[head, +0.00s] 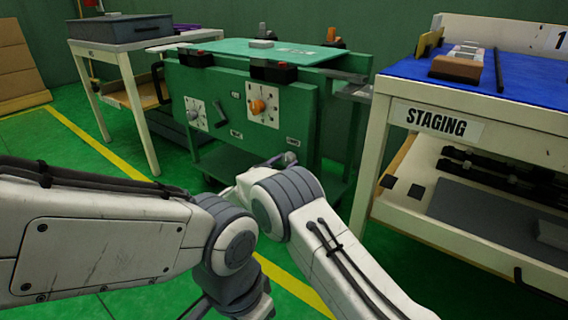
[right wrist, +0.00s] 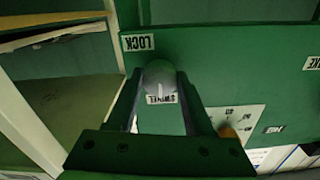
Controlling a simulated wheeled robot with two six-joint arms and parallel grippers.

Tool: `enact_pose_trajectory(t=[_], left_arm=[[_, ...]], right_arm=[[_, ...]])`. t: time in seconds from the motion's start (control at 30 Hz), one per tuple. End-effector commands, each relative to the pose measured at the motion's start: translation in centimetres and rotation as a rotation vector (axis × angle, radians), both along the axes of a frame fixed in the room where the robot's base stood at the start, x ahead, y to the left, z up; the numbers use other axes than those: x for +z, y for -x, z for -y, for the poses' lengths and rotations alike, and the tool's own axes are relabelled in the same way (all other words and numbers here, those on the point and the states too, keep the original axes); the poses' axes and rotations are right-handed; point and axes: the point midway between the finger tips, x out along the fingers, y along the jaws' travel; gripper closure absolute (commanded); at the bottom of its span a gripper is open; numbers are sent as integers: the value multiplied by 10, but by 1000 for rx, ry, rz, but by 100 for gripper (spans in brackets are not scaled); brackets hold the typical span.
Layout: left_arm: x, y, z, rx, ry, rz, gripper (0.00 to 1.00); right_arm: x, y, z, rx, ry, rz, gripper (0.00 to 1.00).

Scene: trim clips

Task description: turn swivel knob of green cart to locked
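The green cart (head: 308,110) stands ahead. In the right wrist view, the round grey swivel knob (right wrist: 159,76) sits on its green panel. A white line on the knob points down the picture, toward the SWIVEL label (right wrist: 162,99). A LOCK label (right wrist: 139,42) is up and left of the knob. My right gripper (right wrist: 160,74) has one finger on each side of the knob; whether they press on it I cannot tell. In the head view my right gripper (head: 279,161) is at the cart's lower right front, partly hidden by its arm.
The cart front carries an orange knob (head: 258,106) and a white dial plate (head: 195,113). The STAGING table (head: 382,140) stands close on the right. A table with a dark case (head: 120,28) is at the left. Green floor with yellow lines lies between.

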Motion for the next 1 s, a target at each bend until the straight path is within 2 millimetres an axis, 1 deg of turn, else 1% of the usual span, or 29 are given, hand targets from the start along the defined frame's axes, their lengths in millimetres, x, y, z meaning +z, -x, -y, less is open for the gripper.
enact_pose_trajectory(t=[0.23, 0.43, 0.7, 1.0], left_arm=[[2, 0, 0, 0, 0, 0, 50], [7, 0, 0, 0, 0, 0, 50], [14, 0, 0, 0, 0, 0, 50], [16, 0, 0, 0, 0, 0, 50]], right_arm=[[0, 1, -1, -2, -25, 18, 100], [1, 1, -2, -1, -105, 76, 100], [0, 1, -4, 0, -294, 214, 100], [-1, 1, -5, 1, -524, 381, 100]])
